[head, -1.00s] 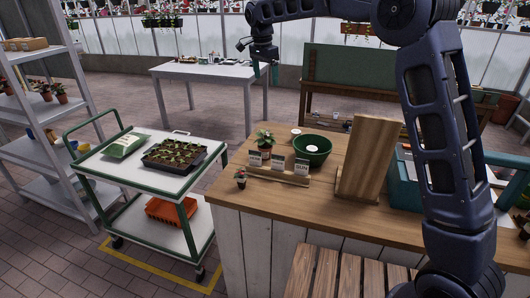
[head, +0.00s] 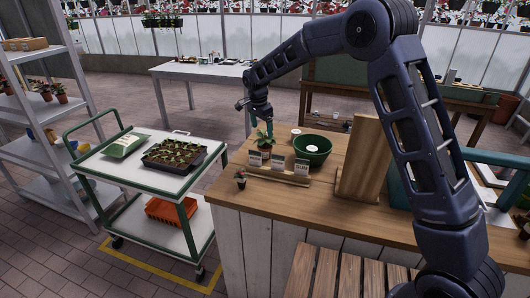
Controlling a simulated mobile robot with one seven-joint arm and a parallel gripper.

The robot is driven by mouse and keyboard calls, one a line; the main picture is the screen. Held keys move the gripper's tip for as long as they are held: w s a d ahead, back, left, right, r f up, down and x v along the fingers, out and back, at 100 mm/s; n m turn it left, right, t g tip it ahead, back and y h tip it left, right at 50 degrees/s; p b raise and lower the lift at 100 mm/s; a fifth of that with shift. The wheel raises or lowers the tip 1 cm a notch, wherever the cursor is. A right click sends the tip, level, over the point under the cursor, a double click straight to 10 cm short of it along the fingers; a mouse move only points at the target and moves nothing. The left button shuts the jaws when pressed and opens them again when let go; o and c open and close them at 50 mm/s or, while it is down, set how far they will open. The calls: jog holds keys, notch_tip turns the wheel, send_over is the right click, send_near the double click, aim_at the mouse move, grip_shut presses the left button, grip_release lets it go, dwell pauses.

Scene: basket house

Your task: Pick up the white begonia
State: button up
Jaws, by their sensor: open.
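A potted leafy plant (head: 264,142) stands upright on the wooden counter behind small label cards. A smaller potted plant (head: 240,178) with a reddish bloom stands at the counter's near left edge. I cannot tell which plant, if either, is the white begonia; no white bloom shows clearly. My gripper (head: 258,128) points down, open and empty, just above and behind the leafy plant. Its fingertips are partly hidden by the leaves, and I cannot tell whether they touch.
A green bowl (head: 312,152) and an upright wooden board (head: 366,165) stand right of the plants. Label cards (head: 278,163) stand on a wooden holder in front. A trolley (head: 120,172) with a seedling tray (head: 173,154) is at left. Shelves (head: 40,110) stand far left.

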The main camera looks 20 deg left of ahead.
aim_at(265, 145)
jog(key=f, duration=0.3)
jog(key=w+f, duration=0.1)
jog(key=f, duration=0.3)
jog(key=d+f, duration=0.1)
jog(key=f, duration=0.2)
jog(key=shift+w+f, duration=0.2)
jog(key=c, duration=1.1)
jog(key=shift+r, duration=0.15)
